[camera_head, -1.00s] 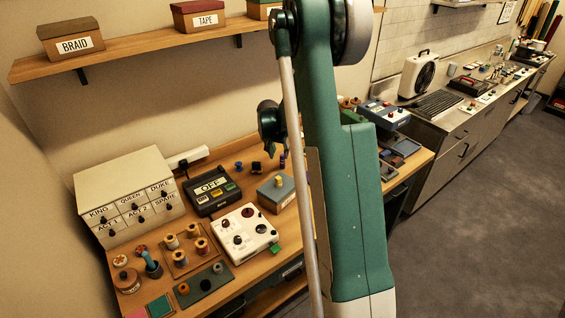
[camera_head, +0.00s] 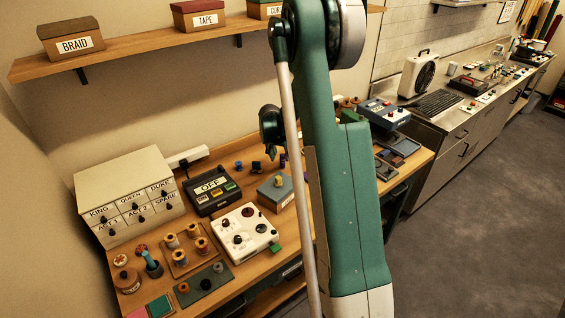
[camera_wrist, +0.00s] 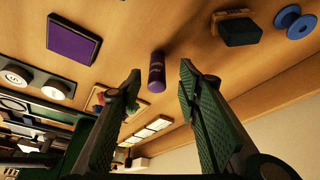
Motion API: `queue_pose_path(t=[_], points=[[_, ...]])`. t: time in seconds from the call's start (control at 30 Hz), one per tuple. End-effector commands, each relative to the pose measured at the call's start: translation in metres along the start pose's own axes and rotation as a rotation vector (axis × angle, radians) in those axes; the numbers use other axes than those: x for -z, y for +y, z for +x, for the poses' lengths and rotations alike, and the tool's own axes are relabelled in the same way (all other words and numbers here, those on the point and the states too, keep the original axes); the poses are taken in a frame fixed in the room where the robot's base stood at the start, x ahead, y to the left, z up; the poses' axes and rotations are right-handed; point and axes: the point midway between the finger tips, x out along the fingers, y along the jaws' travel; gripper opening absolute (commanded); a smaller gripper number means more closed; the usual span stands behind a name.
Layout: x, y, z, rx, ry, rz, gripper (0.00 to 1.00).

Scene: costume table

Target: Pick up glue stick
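A purple cylinder with faint lettering, which looks like the glue stick (camera_wrist: 157,72), stands on the wooden table in the wrist view. My gripper (camera_wrist: 160,80) is open, with one dark green finger on each side of the cylinder in the picture. Nothing is held between the fingers. I cannot tell from this view how far the fingertips are from it. In the head view my gripper (camera_head: 273,150) hangs over the back of the table, partly hidden by my arm.
A purple pad (camera_wrist: 74,41), a dark block (camera_wrist: 240,31) and a blue spool (camera_wrist: 293,21) lie around it. In the head view a grey box (camera_head: 275,191), a label display (camera_head: 213,191) and a white control panel (camera_head: 245,231) stand on the table.

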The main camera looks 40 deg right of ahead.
Motion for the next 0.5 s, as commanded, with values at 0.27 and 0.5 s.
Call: queue_pose_path(t=[0.27,0.5], points=[[0.001,0.003,0.017,0.0,0.0,0.001,0.34],[0.002,0.004,0.04,0.0,0.0,0.0,0.34]])
